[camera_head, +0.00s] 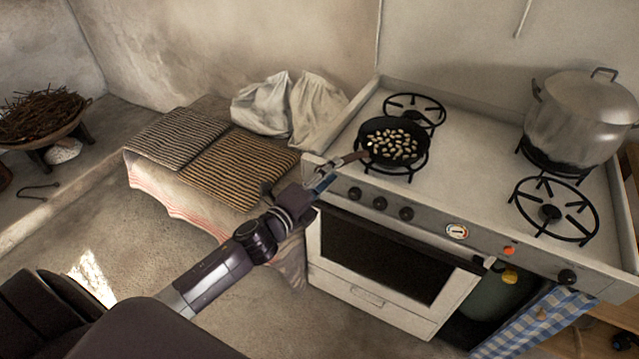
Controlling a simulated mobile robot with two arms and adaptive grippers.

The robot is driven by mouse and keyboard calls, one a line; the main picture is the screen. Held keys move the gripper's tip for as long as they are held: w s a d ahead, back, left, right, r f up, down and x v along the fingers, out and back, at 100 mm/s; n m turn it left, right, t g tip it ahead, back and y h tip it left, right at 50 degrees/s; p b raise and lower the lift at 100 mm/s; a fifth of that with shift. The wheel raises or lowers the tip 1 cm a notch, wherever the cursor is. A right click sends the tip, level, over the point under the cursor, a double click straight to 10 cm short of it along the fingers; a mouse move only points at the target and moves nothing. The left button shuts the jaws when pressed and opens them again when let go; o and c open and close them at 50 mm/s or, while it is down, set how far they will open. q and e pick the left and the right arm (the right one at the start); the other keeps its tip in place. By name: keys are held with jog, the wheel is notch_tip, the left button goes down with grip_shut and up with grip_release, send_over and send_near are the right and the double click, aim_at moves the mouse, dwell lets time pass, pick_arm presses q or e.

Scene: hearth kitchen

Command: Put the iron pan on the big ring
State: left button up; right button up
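The black iron pan (374,134), with several pale beans or nuts in it, is over the front-left ring (412,172) of the white stove. The ring's black arms show below and beside it; I cannot tell whether the pan rests on them or hangs just above. Its brown handle (352,158) points left towards the stove's front edge. My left gripper (328,175) is at the handle's end and looks closed on it. The front-right ring (550,213) is bare and looks the widest. My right gripper is not in view.
A large lidded pot (575,120) stands on the back-right ring. The back-left ring (415,104) is empty. White cloth sacks (290,108) and striped mats (238,168) lie left of the stove. The stove top's middle (475,140) is clear.

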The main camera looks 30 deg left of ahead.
pick_arm(q)
jog(key=s, duration=0.5)
jog(key=shift+a+r, duration=0.2)
jog(key=shift+a, duration=0.2)
jog(key=s+a+f+n+g+y, duration=0.1)
jog(key=s+a+f+n+g, duration=0.2)
jog(key=f, duration=0.8)
jog(key=s+f+n+g+y, duration=0.15)
jog(key=s+f+n, duration=0.25)
jog(key=f, duration=0.7)
jog(key=s+a+f+n+g+y, duration=0.1)
jog(key=s+a+f+n+g, duration=0.2)
jog(key=f, duration=0.8)
jog(key=s+d+f+n+g, duration=0.2)
jog(key=s+f+n, duration=0.1)
jog(key=s+f, duration=0.6)
jog(key=s+d+f+n+g, duration=0.2)
jog(key=s+f+n, duration=0.1)
jog(key=s+f, duration=0.65)
jog(key=s+d+f+n+g, duration=0.2)
jog(key=s, duration=0.8)
jog(key=s+d+f+n+g, duration=0.2)
jog(key=s+d+f, duration=0.1)
jog(key=s, duration=0.6)
jog(key=shift+s+d+h, duration=0.35)
jog(key=shift+s+h, duration=0.05)
jog(key=shift+h, duration=0.05)
jog(key=shift+g, duration=0.25)
jog(key=shift+f, duration=0.1)
